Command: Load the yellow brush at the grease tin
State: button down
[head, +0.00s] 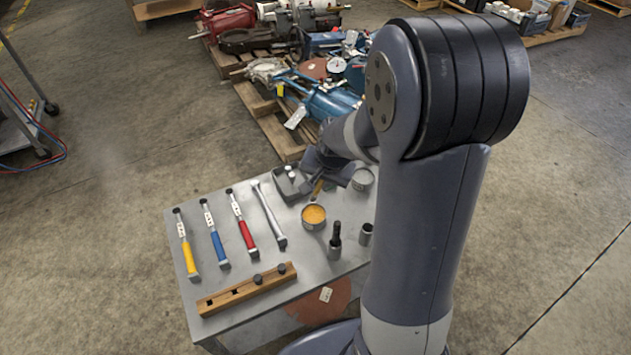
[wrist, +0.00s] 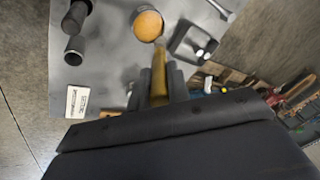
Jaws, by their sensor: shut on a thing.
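The grease tin (head: 313,216) is a round open tin of orange-yellow grease, upright on the grey worktable; it also shows at the top of the wrist view (wrist: 148,25). My gripper (head: 325,178) is over the table just behind the tin. In the wrist view my gripper (wrist: 160,82) is shut on the yellow brush (wrist: 158,70). In the head view the brush (head: 318,187) slants down toward the tin's rim. I cannot tell whether its tip touches the tin or grease.
A dark tray (head: 291,183) with white items lies behind the tin. A grey tin (head: 362,179), a dark bottle (head: 335,240) and a small cup (head: 366,234) stand to the right. Several tools, including a red-handled one (head: 243,222), and a wooden rack (head: 247,288) occupy the left.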

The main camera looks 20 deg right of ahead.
jog(key=shift+f+b, duration=2.15)
jog(key=shift+f, duration=0.7)
jog(key=shift+f+b, duration=0.45)
jog(key=shift+f, duration=0.1)
jog(key=shift+r+p, duration=2.9)
jog(key=shift+r, duration=0.75)
